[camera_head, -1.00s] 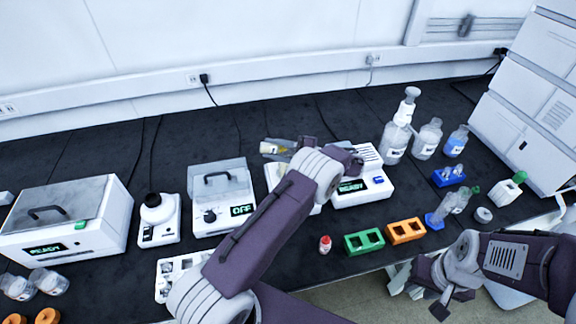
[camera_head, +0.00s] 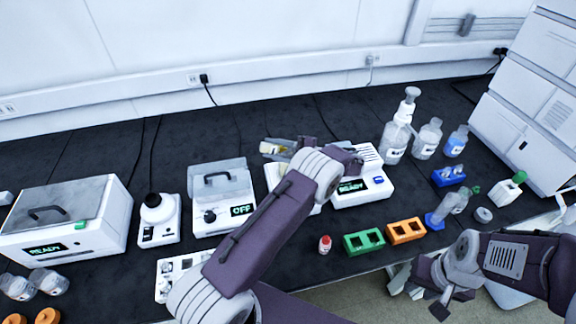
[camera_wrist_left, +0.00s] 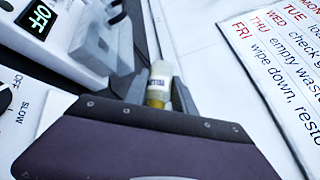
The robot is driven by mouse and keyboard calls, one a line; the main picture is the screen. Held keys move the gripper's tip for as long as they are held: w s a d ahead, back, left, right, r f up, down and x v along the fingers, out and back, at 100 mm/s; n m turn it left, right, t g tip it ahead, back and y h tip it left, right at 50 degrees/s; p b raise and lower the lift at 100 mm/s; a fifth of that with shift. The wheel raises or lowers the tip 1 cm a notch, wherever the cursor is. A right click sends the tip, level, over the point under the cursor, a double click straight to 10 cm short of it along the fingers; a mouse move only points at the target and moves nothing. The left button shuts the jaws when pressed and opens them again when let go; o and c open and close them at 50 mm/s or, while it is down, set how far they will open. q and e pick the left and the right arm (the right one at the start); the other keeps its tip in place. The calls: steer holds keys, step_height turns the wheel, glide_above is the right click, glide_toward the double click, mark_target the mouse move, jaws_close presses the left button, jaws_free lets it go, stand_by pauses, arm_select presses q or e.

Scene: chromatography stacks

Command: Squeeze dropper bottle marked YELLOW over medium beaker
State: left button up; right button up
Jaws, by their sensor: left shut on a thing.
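My left gripper (camera_head: 284,149) is at the back of the bench, behind the stirrer-like device showing READY. It is shut on a small dropper bottle (camera_wrist_left: 158,88) with a pale cap end, a light label and yellow-amber contents. The label is too small to read. The bottle also shows in the head view (camera_head: 269,148), lying tilted or sideways; part of it is hidden by the fingers. I cannot pick out the medium beaker with certainty; my left arm covers part of the bench. My right gripper (camera_head: 418,288) hangs at the front right edge, apart from the bench objects; its opening is unclear.
Devices showing OFF (camera_head: 222,203) and READY (camera_head: 364,186) flank my left forearm. A red-capped vial (camera_head: 325,244), a green rack (camera_head: 364,242) and an orange rack (camera_head: 405,231) stand along the front. Bottles (camera_head: 396,142) stand back right. A printed weekday sheet (camera_wrist_left: 275,55) shows beside the bottle.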

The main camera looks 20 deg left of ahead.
arm_select(q)
steer(key=shift+a+r+n+h+p, duration=0.1)
steer(key=shift+r+n+h+p, duration=0.35)
steer(key=shift+p, duration=0.35)
steer(key=shift+f+h, duration=0.25)
steer(key=shift+h, duration=0.2)
steer(key=shift+s+f+n, duration=0.1)
steer(key=shift+f+n, duration=0.1)
steer(key=shift+n, duration=0.05)
step_height(320, 180, up, 2)
steer(key=h+p, duration=0.1)
steer(key=t+h+p, duration=0.1)
steer(key=p, duration=0.1)
steer(key=shift+a+r+n, duration=0.1)
steer(key=shift+r+n, duration=0.15)
steer(key=shift+n, duration=0.15)
steer(key=shift+r+h, duration=0.15)
steer(key=shift+h, duration=0.15)
steer(key=shift+n, duration=0.3)
steer(key=shift+s, duration=0.1)
